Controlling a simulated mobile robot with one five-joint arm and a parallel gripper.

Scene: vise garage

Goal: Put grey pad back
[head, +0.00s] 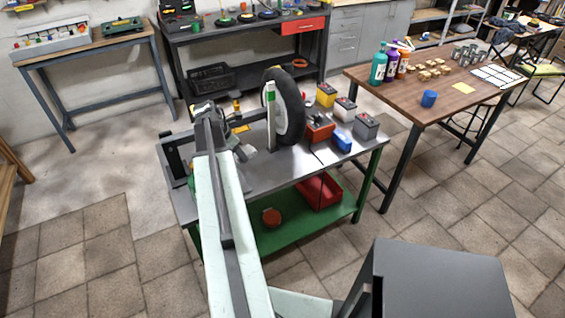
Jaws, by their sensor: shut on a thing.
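My arm reaches over the metal-topped workbench (290,175) from the front. My gripper (240,148) is small and partly hidden by my own arm, low over the left half of the bench. It is shut on a small light grey piece (246,153), which looks like the grey pad. Its exact shape and whether it touches the bench are too small to tell. Dark metal parts (174,158), possibly of a vise, stand at the bench's left end, partly behind my arm.
A wheel with a black tyre (290,110) stands upright beside a green and white post (270,110). Several coloured batteries (366,125) crowd the bench's right end. A red bin (319,191) sits on the green lower shelf (290,228). A wooden table (440,100) stands at right.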

